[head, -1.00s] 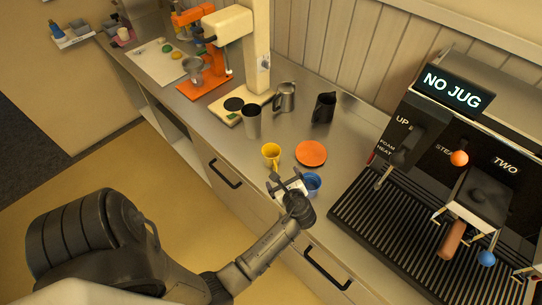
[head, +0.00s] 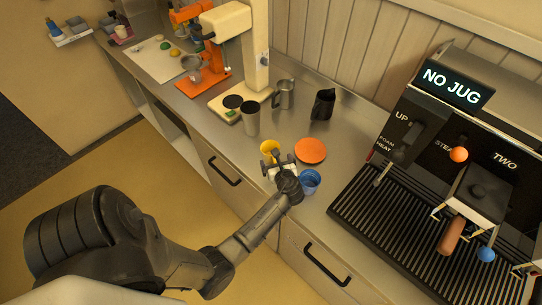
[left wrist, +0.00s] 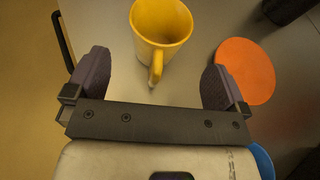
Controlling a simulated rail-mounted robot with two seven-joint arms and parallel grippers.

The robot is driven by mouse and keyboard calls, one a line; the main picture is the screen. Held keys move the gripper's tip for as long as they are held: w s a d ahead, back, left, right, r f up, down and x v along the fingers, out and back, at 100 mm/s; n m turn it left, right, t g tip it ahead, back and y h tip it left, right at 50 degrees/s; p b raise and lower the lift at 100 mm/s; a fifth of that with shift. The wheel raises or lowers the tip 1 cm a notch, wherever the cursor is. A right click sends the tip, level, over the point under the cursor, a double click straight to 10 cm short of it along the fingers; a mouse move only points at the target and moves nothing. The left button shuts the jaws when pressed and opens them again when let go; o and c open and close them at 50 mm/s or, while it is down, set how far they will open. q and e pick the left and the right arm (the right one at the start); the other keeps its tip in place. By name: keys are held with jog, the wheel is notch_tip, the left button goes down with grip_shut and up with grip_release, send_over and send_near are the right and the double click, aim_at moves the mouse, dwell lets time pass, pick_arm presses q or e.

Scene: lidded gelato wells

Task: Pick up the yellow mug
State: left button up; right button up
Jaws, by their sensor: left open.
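The yellow mug (head: 268,147) stands upright on the steel counter, near its front edge. In the left wrist view the yellow mug (left wrist: 160,30) is ahead of my gripper, with its handle pointing back between the fingers. My left gripper (head: 278,160) is open and empty, just in front of the mug. In the left wrist view its two dark finger pads (left wrist: 156,80) are spread wide on either side of the handle, and I see no contact. My right gripper is not in view.
An orange disc (head: 310,150) lies right of the mug. A blue cup (head: 309,182) stands close beside my left gripper. A tall grey cup (head: 250,118), a steel jug (head: 284,94) and a black jug (head: 322,105) stand behind. The espresso machine (head: 440,170) fills the right side.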

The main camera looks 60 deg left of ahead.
aim_at(272, 157)
pick_arm(q)
jog(key=shift+x, duration=2.65)
jog(key=shift+r, duration=0.1)
jog(key=c, duration=0.9)
jog(key=shift+c, duration=0.6)
jog(key=shift+r, duration=0.1)
